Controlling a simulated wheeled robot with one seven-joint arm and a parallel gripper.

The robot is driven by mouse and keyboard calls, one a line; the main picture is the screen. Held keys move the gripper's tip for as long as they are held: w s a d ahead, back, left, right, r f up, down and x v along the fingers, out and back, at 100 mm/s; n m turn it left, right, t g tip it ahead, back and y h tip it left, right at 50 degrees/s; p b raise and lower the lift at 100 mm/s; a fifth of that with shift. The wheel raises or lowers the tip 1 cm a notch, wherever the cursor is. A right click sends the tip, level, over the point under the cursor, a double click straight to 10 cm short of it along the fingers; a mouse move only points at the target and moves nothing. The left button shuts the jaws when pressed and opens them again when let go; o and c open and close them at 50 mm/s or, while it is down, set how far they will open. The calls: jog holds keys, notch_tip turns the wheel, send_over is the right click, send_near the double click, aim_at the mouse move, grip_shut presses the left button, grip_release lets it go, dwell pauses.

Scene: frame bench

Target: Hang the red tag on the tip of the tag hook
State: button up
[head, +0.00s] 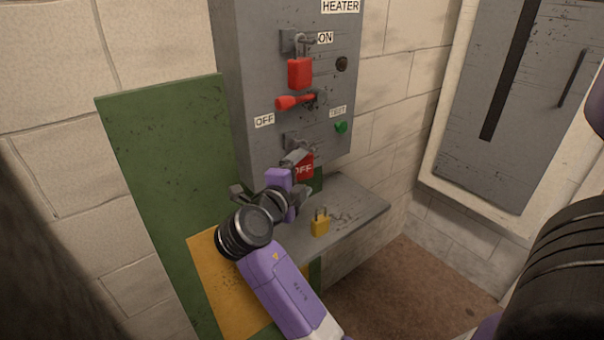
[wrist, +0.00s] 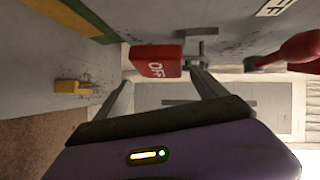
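The red tag (head: 304,167), marked OFF, is upright just below the grey tag hook (head: 294,139) on the heater box front. In the wrist view the tag (wrist: 155,61) lies across the space ahead of my fingers, its top end close to the hook's grey bar (wrist: 203,31). It appears to hang there, but the hole and hook tip are not clear. My gripper (wrist: 160,80) is open, its fingers apart on either side of the tag with no clear contact. In the head view my gripper (head: 293,168) partly covers the tag's left side.
Above are a red lever handle (head: 291,102) and a red padlock (head: 299,73). A yellow padlock (head: 320,226) stands on the grey shelf (head: 362,208) below. A green board (head: 165,130) is at the left. Open room lies right of the box, before a grey cabinet (head: 510,120).

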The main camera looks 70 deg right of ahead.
jog(key=shift+r, duration=0.15)
jog(key=a+b, duration=0.1)
jog(key=a, duration=0.6)
jog(key=shift+w+a+r+b, duration=0.15)
jog(key=shift+a+r+b, duration=0.2)
jog(key=shift+r, duration=0.1)
